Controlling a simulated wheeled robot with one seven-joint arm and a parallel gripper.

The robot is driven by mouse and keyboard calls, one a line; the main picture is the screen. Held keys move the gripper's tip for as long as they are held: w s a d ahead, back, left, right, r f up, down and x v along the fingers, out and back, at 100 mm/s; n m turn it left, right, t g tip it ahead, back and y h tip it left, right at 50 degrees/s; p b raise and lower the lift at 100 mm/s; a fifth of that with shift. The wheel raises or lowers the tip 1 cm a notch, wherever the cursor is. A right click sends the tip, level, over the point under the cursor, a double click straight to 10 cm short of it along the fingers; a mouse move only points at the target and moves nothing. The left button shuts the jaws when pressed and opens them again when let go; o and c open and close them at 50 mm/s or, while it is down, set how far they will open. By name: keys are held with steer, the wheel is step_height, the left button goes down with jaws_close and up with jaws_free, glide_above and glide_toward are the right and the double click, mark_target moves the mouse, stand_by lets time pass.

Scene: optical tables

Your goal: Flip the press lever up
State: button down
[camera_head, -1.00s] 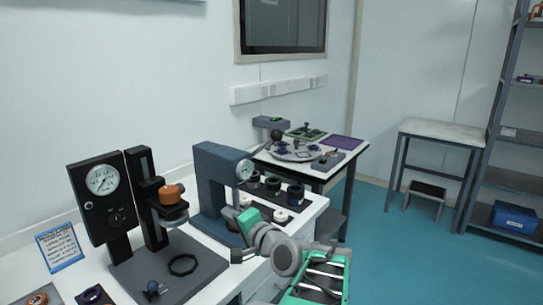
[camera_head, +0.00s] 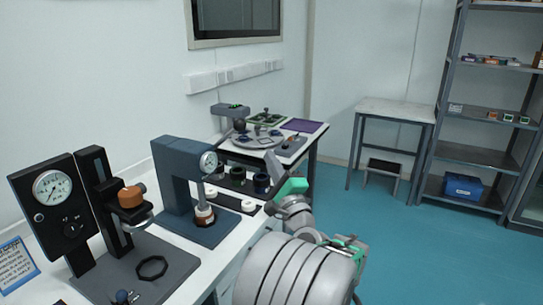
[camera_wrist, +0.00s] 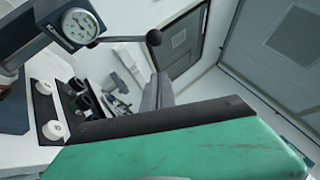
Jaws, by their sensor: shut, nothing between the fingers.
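The blue-grey press (camera_head: 170,185) stands on the white bench in the head view, with a round dial (camera_head: 208,161) at the front of its head. Its lever, a thin rod with a dark ball knob (camera_head: 239,124), slopes up and to the right from beside the dial. In the wrist view the rod runs nearly level from the dial (camera_wrist: 79,25) to the ball knob (camera_wrist: 154,37). My gripper (camera_head: 269,157) is shut and empty, right of the press with its fingers pointing up. In the wrist view its fingertips (camera_wrist: 157,76) show just below the knob, seemingly apart from it.
A brown-and-white round part (camera_head: 204,215) sits under the press. A black gauge stand (camera_head: 60,205) with an orange-topped piece is on the left. White discs (camera_head: 248,205) and dark cups (camera_head: 261,183) lie beside the press. A further table (camera_head: 310,130) stands behind. Open floor is at right.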

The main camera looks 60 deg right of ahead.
steer(key=w+d+r+p, duration=0.2)
steer(key=w+r+p, duration=0.1)
steer(key=w, duration=0.5)
steer(key=shift+r, duration=0.65)
